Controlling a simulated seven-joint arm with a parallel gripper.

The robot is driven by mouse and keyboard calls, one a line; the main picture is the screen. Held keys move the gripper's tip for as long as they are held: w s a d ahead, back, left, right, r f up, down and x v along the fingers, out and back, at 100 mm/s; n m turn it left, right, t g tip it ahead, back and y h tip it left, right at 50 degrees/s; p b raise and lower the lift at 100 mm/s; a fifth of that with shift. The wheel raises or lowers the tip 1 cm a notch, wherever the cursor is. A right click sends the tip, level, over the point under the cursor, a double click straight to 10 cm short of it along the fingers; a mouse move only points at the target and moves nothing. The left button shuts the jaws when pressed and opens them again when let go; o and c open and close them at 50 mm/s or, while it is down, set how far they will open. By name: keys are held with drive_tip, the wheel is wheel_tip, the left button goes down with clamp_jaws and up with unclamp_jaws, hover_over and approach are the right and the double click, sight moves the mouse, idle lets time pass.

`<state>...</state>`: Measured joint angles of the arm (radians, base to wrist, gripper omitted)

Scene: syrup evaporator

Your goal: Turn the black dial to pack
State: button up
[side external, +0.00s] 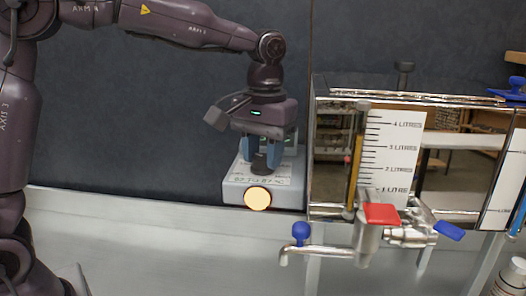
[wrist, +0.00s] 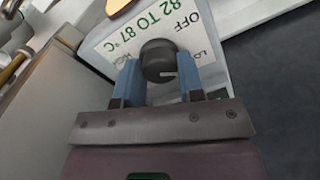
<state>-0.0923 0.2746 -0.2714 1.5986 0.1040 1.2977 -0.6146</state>
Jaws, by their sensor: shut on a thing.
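The black dial (wrist: 157,58) stands on the sloped white label of a small light-grey control box (side external: 236,190). My gripper (side external: 261,158) reaches down onto the box from above. Its blue fingers (wrist: 159,80) are shut on the dial, one on each side, and hide part of it.
A round amber light (side external: 257,198) glows on the box front. Right of the box stands a shiny steel tank (side external: 450,185) with a litre scale (side external: 390,150). Steel taps with a red handle (side external: 381,214) and blue handles (side external: 449,231) stick out in front. The counter (side external: 150,240) at left is clear.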

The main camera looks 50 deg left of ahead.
sight(262, 158)
drive_tip(key=m, duration=0.5)
drive_tip(key=shift+r+m, duration=0.1)
drive_tip(key=shift+m, duration=0.2)
drive_tip(key=m, duration=0.6)
idle(0.5)
drive_tip(key=o, duration=0.9)
drive_tip(key=r, duration=1.3)
drive_tip(key=shift+s+d, duration=0.2)
